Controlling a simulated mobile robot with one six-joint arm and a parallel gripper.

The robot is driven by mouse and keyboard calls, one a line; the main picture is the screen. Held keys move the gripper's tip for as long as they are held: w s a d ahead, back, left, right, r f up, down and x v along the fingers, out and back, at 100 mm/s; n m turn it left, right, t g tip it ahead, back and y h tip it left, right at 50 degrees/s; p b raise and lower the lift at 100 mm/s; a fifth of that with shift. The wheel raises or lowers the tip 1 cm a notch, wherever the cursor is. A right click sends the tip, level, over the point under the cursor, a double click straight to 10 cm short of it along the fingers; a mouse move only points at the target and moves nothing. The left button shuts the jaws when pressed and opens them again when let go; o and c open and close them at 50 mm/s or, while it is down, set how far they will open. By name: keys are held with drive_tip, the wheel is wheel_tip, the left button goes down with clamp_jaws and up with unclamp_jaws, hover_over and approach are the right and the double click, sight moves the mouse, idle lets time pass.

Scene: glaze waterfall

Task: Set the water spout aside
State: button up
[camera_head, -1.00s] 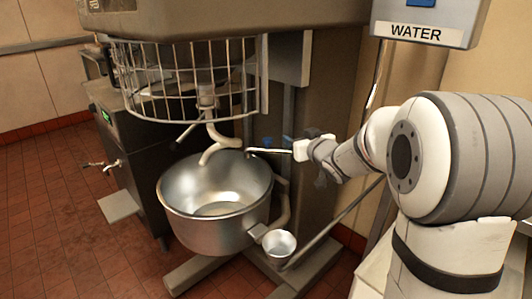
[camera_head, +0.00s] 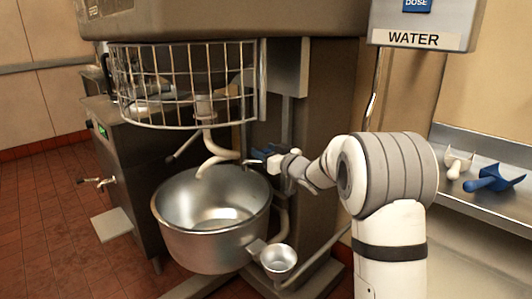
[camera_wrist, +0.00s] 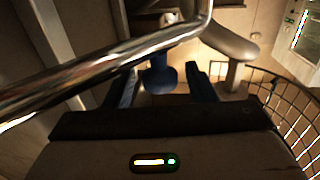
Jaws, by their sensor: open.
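The water spout is a shiny metal pipe (camera_wrist: 100,72) crossing the wrist view diagonally, with a bend at the upper right. In the head view its upper run (camera_head: 377,88) comes down from the WATER box (camera_head: 415,40); my arm hides part of it. My gripper (camera_head: 272,153) is open above the back right of the mixer bowl. In the wrist view the two blue fingers of my gripper (camera_wrist: 163,90) stand apart just below the pipe. A blue piece (camera_wrist: 159,76) shows between them; I cannot tell whether it belongs to the spout or whether the fingers touch it.
The steel mixer bowl (camera_head: 190,240) is below and left of my gripper. The mixing hook (camera_head: 212,148) and wire guard (camera_head: 190,85) are close on the left. A small metal cup (camera_head: 279,259) is low beside the bowl. A steel shelf (camera_head: 475,132) at right holds white and blue scoops.

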clamp_jaws()
idle(0.6)
